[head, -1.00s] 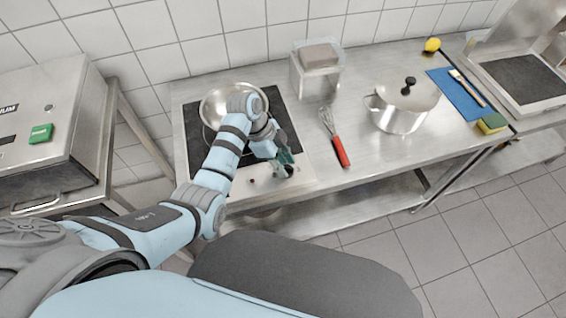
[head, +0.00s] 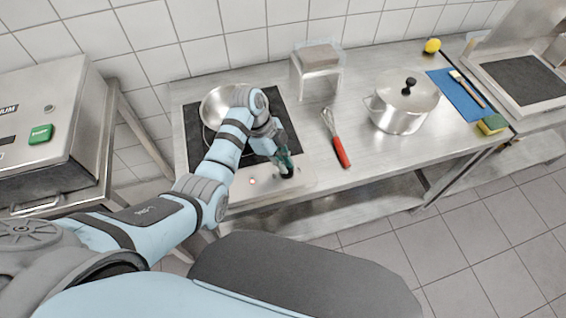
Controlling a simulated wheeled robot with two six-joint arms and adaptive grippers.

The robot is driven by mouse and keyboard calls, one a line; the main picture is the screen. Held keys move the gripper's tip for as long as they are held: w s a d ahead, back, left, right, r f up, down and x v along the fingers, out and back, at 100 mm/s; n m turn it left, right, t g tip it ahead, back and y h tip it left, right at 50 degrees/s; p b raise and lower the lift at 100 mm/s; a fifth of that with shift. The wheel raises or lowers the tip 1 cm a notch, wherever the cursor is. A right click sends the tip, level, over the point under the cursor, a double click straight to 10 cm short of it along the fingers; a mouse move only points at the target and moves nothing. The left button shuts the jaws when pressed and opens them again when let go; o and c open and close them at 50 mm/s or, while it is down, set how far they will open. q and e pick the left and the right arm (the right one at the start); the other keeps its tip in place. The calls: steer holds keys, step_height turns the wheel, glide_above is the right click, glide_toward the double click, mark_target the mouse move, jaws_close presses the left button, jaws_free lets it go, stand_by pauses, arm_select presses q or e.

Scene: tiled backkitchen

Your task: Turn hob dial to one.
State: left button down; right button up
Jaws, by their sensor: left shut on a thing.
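The hob (head: 193,135) is a black plate with a pale front panel (head: 240,192), set on the steel counter. A metal pan (head: 214,103) sits on it, partly hidden by my left arm. The hob dial (head: 287,174) is a small dark knob at the right part of the front panel. My left gripper (head: 285,166) is shut on the dial from above, and its fingers cover much of it. A small red light (head: 252,181) glows on the panel left of the dial. The dial's marks are too small to read. My right gripper is out of view.
A red-handled whisk (head: 337,141) lies right of the hob. A lidded pot (head: 401,106) stands farther right, near a blue board (head: 457,92), a sponge (head: 491,124) and a lemon (head: 432,45). A steel stand (head: 317,70) is behind. A steel machine (head: 70,120) stands at left.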

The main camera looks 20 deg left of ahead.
arm_select(q)
steer(key=shift+w+m+g+b, duration=0.15)
steer(key=shift+m+g+b, duration=0.65)
steer(key=shift+m, duration=1.3)
steer(key=c, duration=1.7)
jaws_free()
steer(key=shift+d, duration=0.1)
steer(key=v, duration=0.7)
steer(key=shift+w+r, duration=0.1)
steer(key=shift+r, duration=0.1)
